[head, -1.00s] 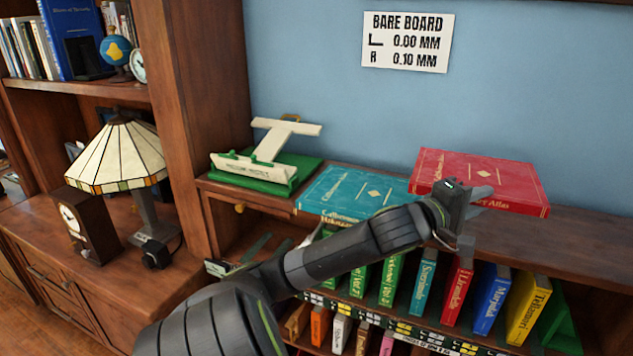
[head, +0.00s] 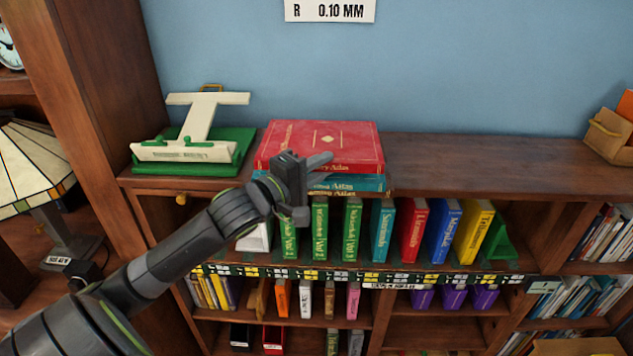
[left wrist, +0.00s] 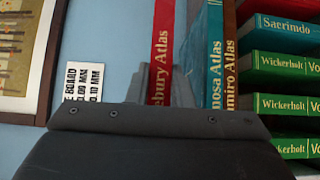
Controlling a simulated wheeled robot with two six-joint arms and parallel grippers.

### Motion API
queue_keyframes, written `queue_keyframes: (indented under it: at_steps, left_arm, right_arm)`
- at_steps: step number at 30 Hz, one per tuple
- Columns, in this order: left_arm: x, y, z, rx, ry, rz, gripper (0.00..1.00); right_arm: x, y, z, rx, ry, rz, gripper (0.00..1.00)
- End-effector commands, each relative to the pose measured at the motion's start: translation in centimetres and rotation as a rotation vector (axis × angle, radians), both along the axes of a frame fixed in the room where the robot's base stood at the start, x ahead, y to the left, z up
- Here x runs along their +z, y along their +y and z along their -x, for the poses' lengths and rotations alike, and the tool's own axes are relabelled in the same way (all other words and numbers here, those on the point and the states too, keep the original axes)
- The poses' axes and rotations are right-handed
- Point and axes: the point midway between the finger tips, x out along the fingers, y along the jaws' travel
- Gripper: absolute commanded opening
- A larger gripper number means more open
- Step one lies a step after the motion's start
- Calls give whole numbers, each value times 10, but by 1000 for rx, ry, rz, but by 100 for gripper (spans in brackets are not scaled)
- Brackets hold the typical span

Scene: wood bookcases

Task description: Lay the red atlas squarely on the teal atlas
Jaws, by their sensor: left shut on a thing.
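The red atlas (head: 330,140) is level over the teal atlas (head: 360,183) in the head view, spine toward me. My left gripper (head: 314,168) is shut on its spine side and hides part of the spines. In the left wrist view, the picture lies on its side. There the red spine (left wrist: 162,45) is in the jaws, and a strip of blue wall shows between it and the teal spine (left wrist: 215,45), so the two are apart. The teal atlas lies on a brownish-red atlas (left wrist: 230,60). My right gripper is not in view.
A green stand with a cream T-shaped piece (head: 196,120) is left of the stack on the bookcase top (head: 470,155). The top is clear to the right, up to a wooden box (head: 610,135). Upright books (head: 440,235) fill the shelf below.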

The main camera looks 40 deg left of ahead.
Motion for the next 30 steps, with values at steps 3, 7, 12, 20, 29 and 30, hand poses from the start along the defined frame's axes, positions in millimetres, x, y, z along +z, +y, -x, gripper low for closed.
queue_keyframes:
  at_steps: [3, 7, 12, 20, 29, 30]
  left_arm:
    - [-8, -1, 0, -2, -7, -3, 0]
    - [-24, 0, 0, -1, -4, 0, 0]
    - [-44, -1, 0, -1, -5, -1, 0]
    - [-46, -1, 0, -3, -8, -4, 0]
    - [-50, 0, 0, 0, -1, -1, 39]
    - [-50, 0, 0, 0, -1, -1, 42]
  right_arm:
    - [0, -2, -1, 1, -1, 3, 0]
    - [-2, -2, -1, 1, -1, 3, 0]
    - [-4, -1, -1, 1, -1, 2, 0]
    - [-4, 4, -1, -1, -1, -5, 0]
    - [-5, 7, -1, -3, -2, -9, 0]
    - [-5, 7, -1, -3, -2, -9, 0]
